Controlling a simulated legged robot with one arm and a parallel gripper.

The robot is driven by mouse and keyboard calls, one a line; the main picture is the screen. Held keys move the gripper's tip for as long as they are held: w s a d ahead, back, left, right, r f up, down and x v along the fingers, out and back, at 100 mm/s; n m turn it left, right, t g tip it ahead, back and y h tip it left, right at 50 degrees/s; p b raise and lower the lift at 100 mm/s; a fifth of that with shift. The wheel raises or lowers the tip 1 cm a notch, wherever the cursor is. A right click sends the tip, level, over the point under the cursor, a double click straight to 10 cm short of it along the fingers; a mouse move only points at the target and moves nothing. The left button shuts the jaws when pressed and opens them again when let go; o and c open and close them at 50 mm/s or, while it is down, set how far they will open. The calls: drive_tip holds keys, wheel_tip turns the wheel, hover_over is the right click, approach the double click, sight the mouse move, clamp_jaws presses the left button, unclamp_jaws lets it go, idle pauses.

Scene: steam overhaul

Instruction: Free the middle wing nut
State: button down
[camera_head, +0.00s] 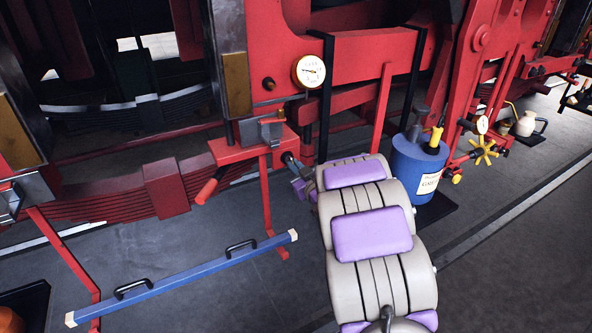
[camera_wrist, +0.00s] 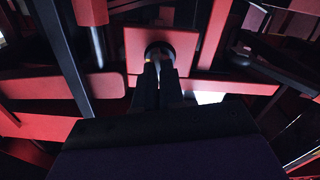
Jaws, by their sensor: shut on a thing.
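My gripper (camera_head: 294,168) is at the end of my grey and purple arm, against the right end of a red bracket below the white dial gauge. In the wrist view its two dark fingers (camera_wrist: 160,72) point at a square red plate (camera_wrist: 182,42). They are shut on a small dark round part (camera_wrist: 158,48) in front of that plate. The part is in shadow and half covered by the fingers, so I cannot make out the wings of a wing nut. No other wing nut can be told for certain.
The white dial gauge (camera_head: 309,71) is just above my gripper. A blue drum (camera_head: 418,165) stands right of my arm. A blue bar with handles (camera_head: 190,276) lies in front of the red bracket (camera_head: 232,150). A yellow handwheel (camera_head: 484,152) is further right.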

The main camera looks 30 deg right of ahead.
drive_tip(key=shift+f+n, duration=0.1)
drive_tip(key=shift+n, duration=0.4)
drive_tip(key=c, duration=1.4)
unclamp_jaws()
drive_tip(key=shift+w+f, duration=0.1)
drive_tip(key=shift+w, duration=0.1)
drive_tip(key=shift+o, duration=0.8)
drive_tip(key=shift+s, duration=0.1)
